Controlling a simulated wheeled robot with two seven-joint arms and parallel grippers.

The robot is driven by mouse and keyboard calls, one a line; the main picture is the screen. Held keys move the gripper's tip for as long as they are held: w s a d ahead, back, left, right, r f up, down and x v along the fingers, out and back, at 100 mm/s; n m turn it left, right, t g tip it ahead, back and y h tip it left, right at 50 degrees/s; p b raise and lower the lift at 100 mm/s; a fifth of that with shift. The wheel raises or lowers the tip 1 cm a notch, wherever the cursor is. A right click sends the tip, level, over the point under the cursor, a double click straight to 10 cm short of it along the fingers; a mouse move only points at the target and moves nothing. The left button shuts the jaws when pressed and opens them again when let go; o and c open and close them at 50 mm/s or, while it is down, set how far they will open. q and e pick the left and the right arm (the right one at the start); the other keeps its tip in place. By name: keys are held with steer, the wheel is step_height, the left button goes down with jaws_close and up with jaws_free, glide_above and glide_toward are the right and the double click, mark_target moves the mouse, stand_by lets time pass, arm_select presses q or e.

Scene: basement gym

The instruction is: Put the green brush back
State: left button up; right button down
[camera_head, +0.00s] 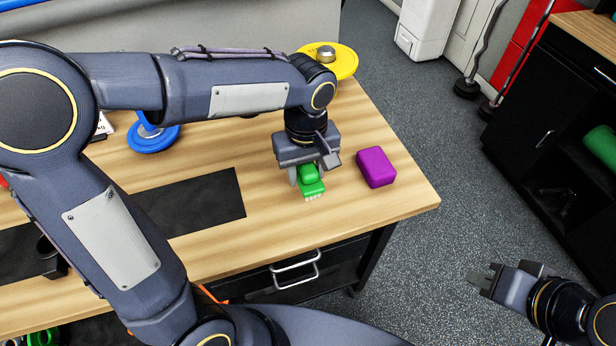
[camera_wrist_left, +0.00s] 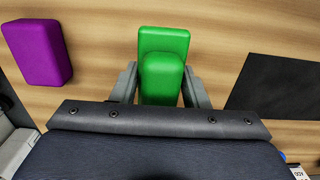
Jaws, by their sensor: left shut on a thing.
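The green brush (camera_head: 311,184) has a raised handle on a flat block with pale bristles underneath. It is at the right part of the wooden table. My left gripper (camera_head: 308,180) points down and is shut on the brush, with one finger on each side. The left wrist view shows the green brush (camera_wrist_left: 163,62) between the fingers of my left gripper (camera_wrist_left: 164,85). I cannot tell whether the bristles touch the table. My right gripper (camera_head: 484,280) is at the lower right, over the floor, away from the table. Its finger gap is not clear.
A purple block (camera_head: 376,167) lies right of the brush, also in the left wrist view (camera_wrist_left: 37,47). A black mat (camera_head: 205,205) lies to the left. Blue (camera_head: 152,138) and yellow (camera_head: 338,62) discs are further back. A drawer handle (camera_head: 296,269) sticks out in front.

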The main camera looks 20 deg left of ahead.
arm_select(q)
steer(key=shift+w+f, duration=0.2)
steer(key=shift+f, duration=0.05)
steer(key=shift+w+f, duration=0.15)
steer(key=shift+f, duration=0.8)
steer(key=shift+w+f, duration=0.15)
steer(key=shift+f, duration=0.8)
steer(key=shift+f, duration=0.2)
steer(key=o, duration=0.9)
steer(key=shift+o, duration=0.2)
steer(key=shift+r, duration=0.1)
